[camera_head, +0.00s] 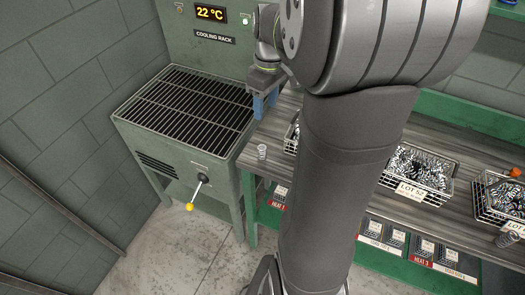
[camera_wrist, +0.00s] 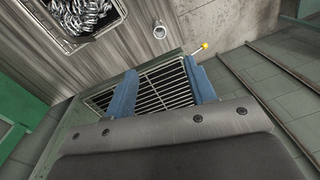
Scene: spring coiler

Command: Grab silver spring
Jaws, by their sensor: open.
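A small silver spring (camera_head: 262,151) stands alone at the left end of the wooden bench, near the cooling rack. It also shows in the wrist view (camera_wrist: 159,31), ahead of the fingertips and apart from them. My gripper (camera_head: 265,105) has blue fingers and is above the bench's left end, near the rack's right edge. In the wrist view my gripper (camera_wrist: 160,75) has its two fingers spread wide with nothing between them.
The green cooling rack (camera_head: 140,110) with a dark grate and a yellow-knobbed lever (camera_head: 195,193) stands left of the bench. Wire baskets of springs (camera_head: 447,190) sit along the bench (camera_head: 465,150). My arm hides part of the bench's middle.

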